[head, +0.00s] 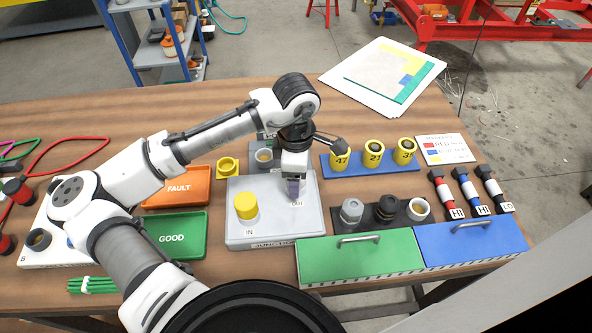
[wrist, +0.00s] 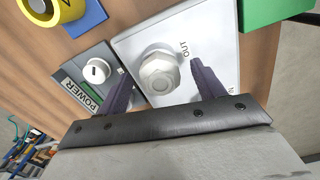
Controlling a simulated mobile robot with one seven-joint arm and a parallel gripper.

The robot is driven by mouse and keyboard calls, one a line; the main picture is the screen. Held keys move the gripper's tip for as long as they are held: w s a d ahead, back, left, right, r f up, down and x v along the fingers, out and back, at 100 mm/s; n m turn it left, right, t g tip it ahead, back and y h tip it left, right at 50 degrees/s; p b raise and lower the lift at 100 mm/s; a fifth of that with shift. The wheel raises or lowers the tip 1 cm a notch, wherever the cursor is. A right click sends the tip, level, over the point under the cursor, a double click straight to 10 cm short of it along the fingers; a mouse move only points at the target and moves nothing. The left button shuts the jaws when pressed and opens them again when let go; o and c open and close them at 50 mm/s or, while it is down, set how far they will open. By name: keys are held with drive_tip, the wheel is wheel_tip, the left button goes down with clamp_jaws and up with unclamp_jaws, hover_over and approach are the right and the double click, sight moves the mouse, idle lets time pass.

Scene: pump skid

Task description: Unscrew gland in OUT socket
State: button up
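The junction box (head: 272,228) is a pale grey block on the bench with IN and OUT marks. In the wrist view, a light grey hex-headed gland (wrist: 160,73) sits in the OUT socket of the box (wrist: 208,45). My gripper (wrist: 158,66) is open, with one dark finger on each side of the gland; I cannot tell whether either finger touches it. In the head view my gripper (head: 294,188) points down over the OUT side and hides the gland. A yellow cap (head: 246,205) is on the IN side.
A blue rack (head: 370,168) with yellow cylinders stands behind. A POWER unit (wrist: 92,85) is close beside the box.

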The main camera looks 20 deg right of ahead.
idle(0.4)
drive_tip(key=m+p, duration=0.1)
drive_tip(key=m, duration=0.8)
drive_tip(key=shift+p, duration=0.35)
drive_tip(key=c, duration=1)
drive_tip(key=shift+r+n+p, duration=0.15)
drive_tip(key=shift+n+p, duration=0.15)
drive_tip(key=shift+p, duration=0.2)
drive_tip(key=shift+c, duration=0.2)
drive_tip(key=shift+n+p, duration=0.65)
drive_tip(key=shift+n, duration=0.55)
drive_tip(key=shift+f+n, duration=0.2)
drive_tip(key=shift+n, duration=0.2)
drive_tip(key=n, duration=0.5)
